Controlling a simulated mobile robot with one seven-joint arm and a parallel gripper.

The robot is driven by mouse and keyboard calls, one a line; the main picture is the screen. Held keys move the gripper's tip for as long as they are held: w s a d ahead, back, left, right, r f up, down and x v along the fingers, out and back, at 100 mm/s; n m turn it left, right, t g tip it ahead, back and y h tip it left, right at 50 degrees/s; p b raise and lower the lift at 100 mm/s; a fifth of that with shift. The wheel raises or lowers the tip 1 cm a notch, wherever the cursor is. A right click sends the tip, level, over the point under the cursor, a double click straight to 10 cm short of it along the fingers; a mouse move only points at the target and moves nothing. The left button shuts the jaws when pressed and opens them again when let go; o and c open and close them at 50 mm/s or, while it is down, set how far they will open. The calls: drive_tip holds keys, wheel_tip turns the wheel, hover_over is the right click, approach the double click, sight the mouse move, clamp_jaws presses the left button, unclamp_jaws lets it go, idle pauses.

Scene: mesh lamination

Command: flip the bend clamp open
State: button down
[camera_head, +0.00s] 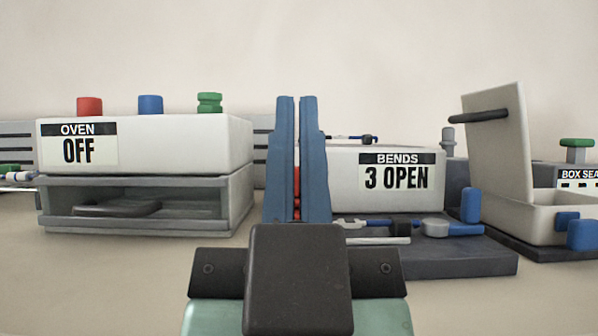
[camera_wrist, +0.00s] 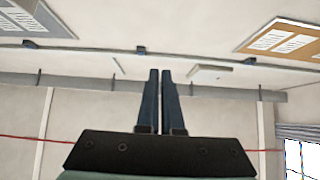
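The bends station has a white housing (camera_head: 338,175) with a label reading "BENDS 3 OPEN" (camera_head: 396,178) and a dark base plate (camera_head: 455,262) in front. A grey clamp-like piece with a blue end (camera_head: 437,228) lies low on the plate; I cannot tell for sure that it is the bend clamp. An upright blue block (camera_head: 470,205) is behind its right end. My gripper (camera_head: 297,100) is in front of the housing's left part, left of these pieces. Its blue fingers are close together with a narrow empty gap. The wrist view shows the fingers (camera_wrist: 160,72) empty against wall and ceiling.
A white oven (camera_head: 200,150) labelled "OFF" stands left, with red, blue and green knobs on top. At right is an open-lidded box station (camera_head: 500,140) with blue parts (camera_head: 582,235).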

drive_tip(key=w+a+r+m+g+y+p, duration=0.1)
drive_tip(key=w+a+m+g+y+p, duration=0.2)
drive_tip(key=p, duration=0.9)
drive_tip(key=w+a+r+m+g+y+p, duration=0.15)
drive_tip(key=w+p, duration=0.35)
drive_tip(key=p, duration=0.7)
drive_tip(key=shift+s+d+f+m+g+h+p, duration=0.8)
drive_tip(key=shift+s+f+m+p, duration=0.4)
drive_tip(key=shift+m+p, duration=1.6)
drive_tip(key=shift+s+d+f+m+g+h+p, duration=0.9)
drive_tip(key=shift+f+m+p, duration=0.7)
drive_tip(key=shift+p, duration=2.3)
drive_tip(key=shift+s+d+f+m+g+h+p, duration=0.65)
drive_tip(key=shift+s+f+m+p, duration=0.55)
drive_tip(key=shift+m+p, duration=1.65)
drive_tip(key=shift+n+p, duration=0.5)
